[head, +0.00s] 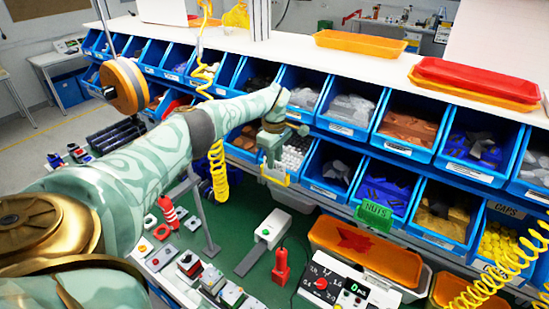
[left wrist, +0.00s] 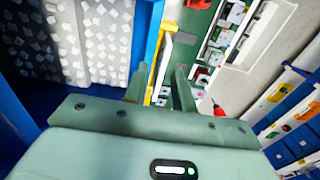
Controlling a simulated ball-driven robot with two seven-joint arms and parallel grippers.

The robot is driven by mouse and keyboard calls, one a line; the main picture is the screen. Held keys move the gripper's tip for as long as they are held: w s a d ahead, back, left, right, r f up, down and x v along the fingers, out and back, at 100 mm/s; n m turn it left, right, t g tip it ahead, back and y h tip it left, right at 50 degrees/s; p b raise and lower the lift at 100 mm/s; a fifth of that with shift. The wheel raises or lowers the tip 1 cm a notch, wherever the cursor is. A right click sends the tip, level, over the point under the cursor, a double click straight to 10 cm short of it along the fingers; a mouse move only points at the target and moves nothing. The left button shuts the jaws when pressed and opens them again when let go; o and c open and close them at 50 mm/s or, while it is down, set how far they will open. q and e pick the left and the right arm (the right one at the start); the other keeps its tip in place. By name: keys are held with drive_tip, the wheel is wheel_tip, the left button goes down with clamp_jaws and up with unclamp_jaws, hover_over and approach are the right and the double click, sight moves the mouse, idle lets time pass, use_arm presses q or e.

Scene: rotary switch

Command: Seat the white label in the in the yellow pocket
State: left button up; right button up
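My left gripper (head: 273,158) is at the front of a blue bin of white parts (head: 293,158), in the middle of the lower bin row. The yellow pocket (head: 275,179) is a small yellow frame on the bin front, just below the gripper. In the left wrist view a yellow edge (left wrist: 165,62) runs beside the blue bin wall, close to the fingers. The two fingers (left wrist: 162,88) stand apart with a visible gap. My right gripper is not in view.
Blue bins fill two rows, with a green NUTS tag (head: 374,217) to the right. Below are an orange tray (head: 366,252), a control box with a dial (head: 320,283), a red bottle (head: 281,267) and a green mat (head: 245,225). A coiled yellow hose (head: 218,170) hangs near my arm.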

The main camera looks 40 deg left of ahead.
use_arm(q)
wheel_tip(320, 180, up, 12)
drive_tip(key=shift+b, duration=0.35)
idle(0.5)
